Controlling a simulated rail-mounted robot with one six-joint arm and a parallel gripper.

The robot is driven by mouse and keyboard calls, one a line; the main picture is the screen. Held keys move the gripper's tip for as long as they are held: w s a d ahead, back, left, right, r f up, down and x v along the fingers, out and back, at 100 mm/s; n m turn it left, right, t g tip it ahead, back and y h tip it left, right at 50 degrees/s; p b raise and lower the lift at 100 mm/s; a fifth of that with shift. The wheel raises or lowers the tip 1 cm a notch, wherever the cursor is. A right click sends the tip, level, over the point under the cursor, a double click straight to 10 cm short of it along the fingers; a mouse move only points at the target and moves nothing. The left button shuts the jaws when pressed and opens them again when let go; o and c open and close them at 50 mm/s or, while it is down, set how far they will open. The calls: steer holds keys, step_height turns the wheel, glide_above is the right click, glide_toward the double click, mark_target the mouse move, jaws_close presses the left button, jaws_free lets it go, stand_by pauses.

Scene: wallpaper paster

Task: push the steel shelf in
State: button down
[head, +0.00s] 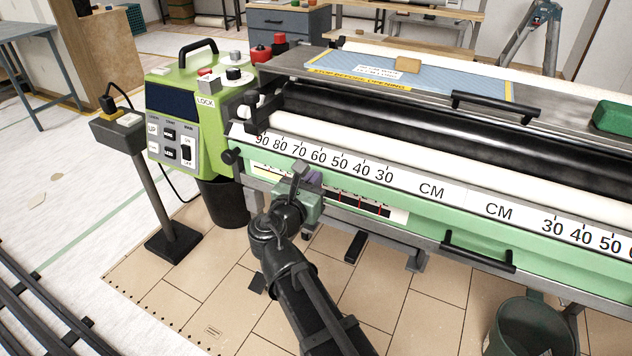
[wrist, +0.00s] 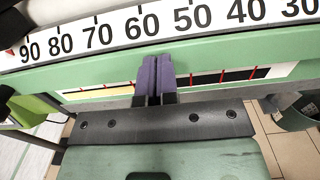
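A grey steel strip (head: 560,283), which looks like the front edge of the steel shelf, runs along the bottom of the machine's green front panel (head: 425,212). How far the shelf stands out I cannot tell. My gripper (head: 308,178) is in front of the left part of this panel, below the centimetre scale. In the wrist view its two purple fingertips (wrist: 156,75) are side by side, shut with nothing seen between them. They overlap the green panel and the coloured strip (wrist: 225,76) in the picture; whether they touch is unclear.
A black handle (head: 478,251) sticks out from the front at the right. A green control box (head: 190,115) stands at the machine's left end, beside a post with a switch (head: 128,122). A dark green bin (head: 525,325) is on the floor at lower right.

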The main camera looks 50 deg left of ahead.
steer(key=shift+w+a+r, duration=0.15)
steer(key=shift+w+a, duration=0.05)
steer(key=shift+a, duration=0.05)
steer(key=v, duration=1.4)
steer(key=shift+s+d, duration=0.2)
steer(key=shift+d, duration=0.1)
